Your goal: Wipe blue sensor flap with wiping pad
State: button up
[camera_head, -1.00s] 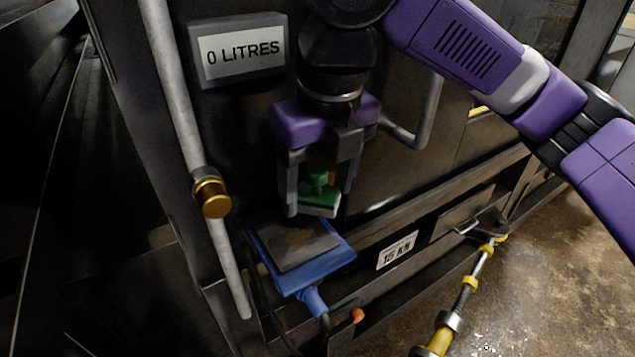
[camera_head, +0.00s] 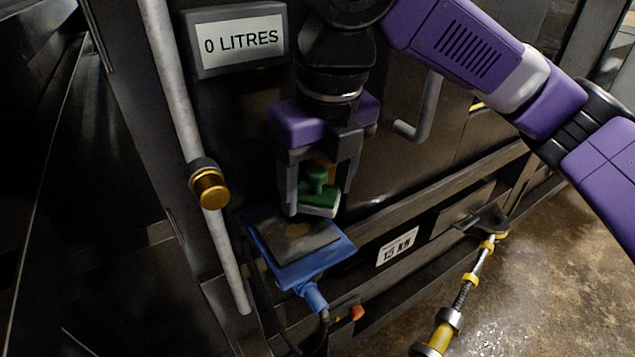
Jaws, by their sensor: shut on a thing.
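The blue sensor flap (camera_head: 318,262) sticks out from the compactor's lower front. It has a dark grey plate on top with a brownish smudge (camera_head: 298,230). A blue plug and dark cable hang from its front corner. My gripper (camera_head: 318,200) points down just above the far part of the flap. It is shut on the wiping pad (camera_head: 318,192), which has a green knob and top and a pale underside. The pad looks very close to the plate; I cannot tell whether it touches.
A grey pipe with a brass collar (camera_head: 209,188) runs down left of the flap. A "0 LITRES" display (camera_head: 238,38) is above. A bent grey handle (camera_head: 415,120) and a "15 kW" label (camera_head: 397,246) are to the right. A yellow-ended rod (camera_head: 462,295) lies lower right.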

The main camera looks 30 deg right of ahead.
jog(key=shift+f+b, duration=0.45)
jog(key=shift+f, duration=0.35)
